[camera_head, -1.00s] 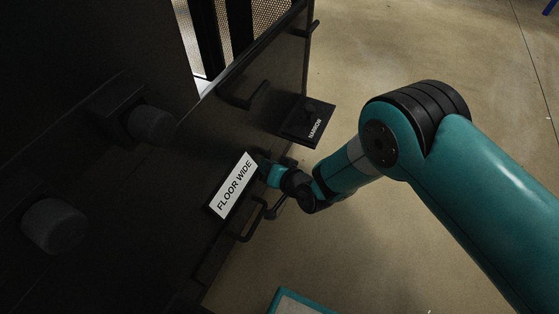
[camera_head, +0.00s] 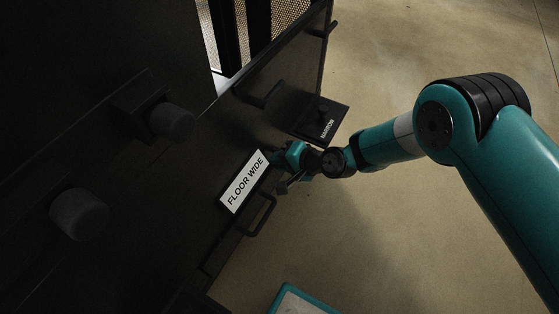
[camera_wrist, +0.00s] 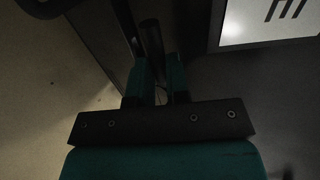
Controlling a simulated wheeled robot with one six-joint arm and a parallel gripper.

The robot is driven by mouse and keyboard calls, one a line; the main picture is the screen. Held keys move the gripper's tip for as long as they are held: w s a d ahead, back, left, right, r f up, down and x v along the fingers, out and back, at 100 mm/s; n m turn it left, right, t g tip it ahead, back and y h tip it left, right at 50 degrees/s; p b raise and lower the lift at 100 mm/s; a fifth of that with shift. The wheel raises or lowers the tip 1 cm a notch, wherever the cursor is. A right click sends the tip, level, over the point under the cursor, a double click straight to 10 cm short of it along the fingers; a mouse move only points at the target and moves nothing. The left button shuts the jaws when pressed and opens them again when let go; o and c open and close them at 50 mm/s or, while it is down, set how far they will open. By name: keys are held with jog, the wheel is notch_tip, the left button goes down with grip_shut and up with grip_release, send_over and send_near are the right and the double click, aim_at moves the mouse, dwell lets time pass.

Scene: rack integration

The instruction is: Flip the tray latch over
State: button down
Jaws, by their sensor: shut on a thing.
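My gripper (camera_head: 280,160) is at the edge of a dark panel, just right of the white "FLOOR WIDE" label (camera_head: 245,181). In the wrist view my two teal fingers (camera_wrist: 157,80) are closed around a slim dark rod (camera_wrist: 151,38), which looks like the tray latch. The rod runs up between the fingers and stands close to the panel edge. In the head view the fingertips and wrist mostly hide the latch. The corner of the white label also shows in the wrist view (camera_wrist: 265,22).
A dark loop handle (camera_head: 262,218) sits below the label. A dark plate marked "NARROW" (camera_head: 322,121) juts out above my gripper. Two round dark knobs (camera_head: 172,121) are on the left panel. Open floor (camera_head: 400,240) lies to the right.

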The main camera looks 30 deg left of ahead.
dwell(0.5)
jog(key=c, duration=1.1)
grip_release()
jog(key=p+v, duration=0.6)
jog(key=v, duration=1.1)
jog(key=shift+d+p, duration=0.2)
jog(key=shift+p, duration=0.15)
jog(key=shift+w+r, duration=0.1)
jog(key=shift+r, duration=0.05)
